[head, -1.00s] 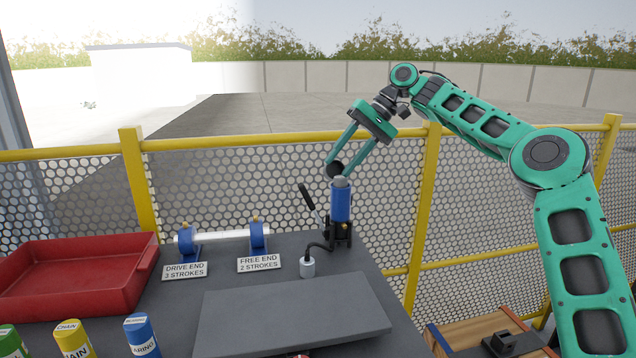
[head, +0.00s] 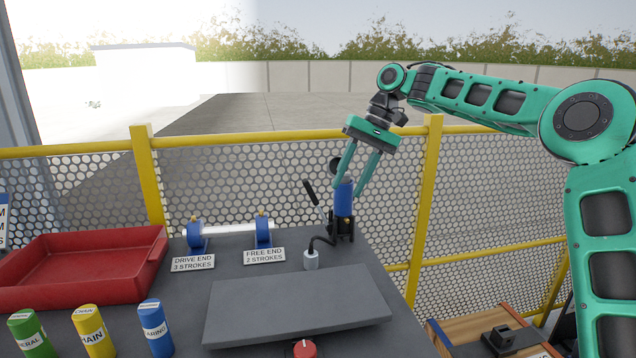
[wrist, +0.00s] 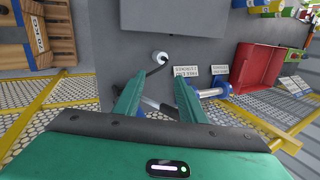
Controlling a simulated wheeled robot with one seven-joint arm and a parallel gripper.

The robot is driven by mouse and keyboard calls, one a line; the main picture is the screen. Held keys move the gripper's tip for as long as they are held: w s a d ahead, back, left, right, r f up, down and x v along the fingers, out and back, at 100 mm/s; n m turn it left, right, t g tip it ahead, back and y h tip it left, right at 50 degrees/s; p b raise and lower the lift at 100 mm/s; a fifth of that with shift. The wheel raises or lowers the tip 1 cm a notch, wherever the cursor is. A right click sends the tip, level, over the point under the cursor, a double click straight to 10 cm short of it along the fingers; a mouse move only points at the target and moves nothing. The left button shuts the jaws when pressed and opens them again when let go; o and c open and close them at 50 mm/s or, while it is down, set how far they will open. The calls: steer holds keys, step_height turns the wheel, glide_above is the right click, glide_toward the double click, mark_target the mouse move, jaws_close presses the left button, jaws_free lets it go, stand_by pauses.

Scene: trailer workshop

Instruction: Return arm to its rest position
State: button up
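My gripper (head: 357,186) is at the end of my green arm, above the back right of the grey bench, pointing down. Its two fingers are spread apart with nothing held between them. In the wrist view my gripper (wrist: 153,95) also shows its fingers apart. A blue grease gun (head: 343,201) with a black lever stands upright on the bench, just below and behind the fingers in the head view. Whether a finger touches it cannot be told. Its hose runs to a small grey-white fitting (head: 311,260), also seen in the wrist view (wrist: 160,57).
A shaft (head: 230,231) on two blue bearings stands behind the "drive end" and "free end" labels. A red tray (head: 80,265), green, yellow (head: 93,331) and blue cylinders, a grey plate (head: 300,308) and a red knob (head: 304,348) share the bench. A yellow mesh fence (head: 430,190) runs behind.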

steer(key=s+d+f+m+t+h, duration=0.1)
steer(key=s+d+f+m+h, duration=0.2)
steer(key=s+d, duration=0.85)
steer(key=s+d+f+m+h, duration=0.2)
steer(key=s+d+f, duration=0.3)
steer(key=s+d, duration=0.7)
steer(key=s+d+f+m, duration=0.1)
steer(key=s+d+f, duration=0.1)
steer(key=s, duration=0.5)
steer(key=s+d+f+m, duration=0.1)
steer(key=s+d+f, duration=0.2)
steer(key=s, duration=0.4)
steer(key=s+d+f+m, duration=0.1)
steer(key=s+d+f, duration=0.2)
steer(key=s, duration=0.3)
steer(key=shift+s+d+t, duration=0.3)
steer(key=shift+s+d, duration=0.1)
steer(key=shift+d, duration=0.4)
steer(key=shift+f, duration=0.1)
steer(key=shift+w+f, duration=0.25)
steer(key=shift+w, duration=0.4)
